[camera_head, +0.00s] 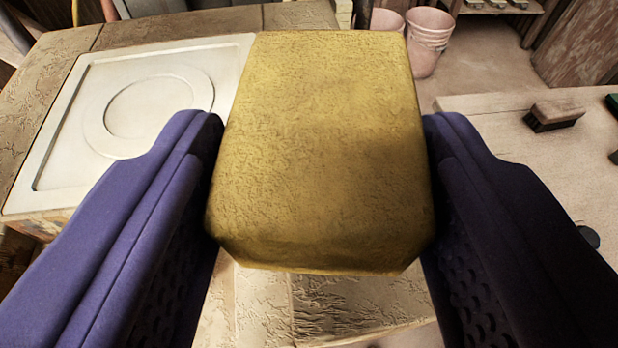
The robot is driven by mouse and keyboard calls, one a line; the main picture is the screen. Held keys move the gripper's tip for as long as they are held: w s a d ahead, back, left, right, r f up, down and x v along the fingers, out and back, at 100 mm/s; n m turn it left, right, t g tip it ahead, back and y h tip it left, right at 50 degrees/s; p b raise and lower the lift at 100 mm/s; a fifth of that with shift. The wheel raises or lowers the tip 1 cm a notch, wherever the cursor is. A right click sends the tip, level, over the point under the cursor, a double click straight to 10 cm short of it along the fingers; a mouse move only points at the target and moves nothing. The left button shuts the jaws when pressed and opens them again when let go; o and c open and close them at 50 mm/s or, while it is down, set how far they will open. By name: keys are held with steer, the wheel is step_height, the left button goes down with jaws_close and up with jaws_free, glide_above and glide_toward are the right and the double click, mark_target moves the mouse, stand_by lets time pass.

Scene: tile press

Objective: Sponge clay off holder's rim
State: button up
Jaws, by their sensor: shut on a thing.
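A large yellow sponge (322,150) fills the middle of the view. My gripper (322,185) is shut on it, with one purple finger against its left side and one against its right side. The pale square holder (225,60) lies on the bench at the upper left, with a raised rim and a round ring in its middle. The sponge hides the holder's right part, and the left finger covers some of its near side. I cannot tell whether the sponge touches the holder. I cannot make out clay on the visible rim.
The wooden bench (45,80) under the holder has a rough, marked surface. Pink buckets (428,42) stand on the floor behind. A light table (500,120) at the right bears a wooden brush (555,114) and dark items near the picture's edge.

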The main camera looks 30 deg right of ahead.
steer(key=shift+r, duration=0.35)
steer(key=s+a+p, duration=0.2)
steer(key=s+a, duration=0.1)
steer(key=s, duration=0.5)
steer(key=s+a+p, duration=0.1)
steer(key=s+a, duration=0.2)
steer(key=s, duration=0.4)
steer(key=shift+s+a+p, duration=0.2)
steer(key=shift+s+p, duration=0.2)
steer(key=shift+f, duration=0.1)
step_height(320, 180, down, 24)
steer(key=b, duration=2.4)
steer(key=shift+f, duration=0.2)
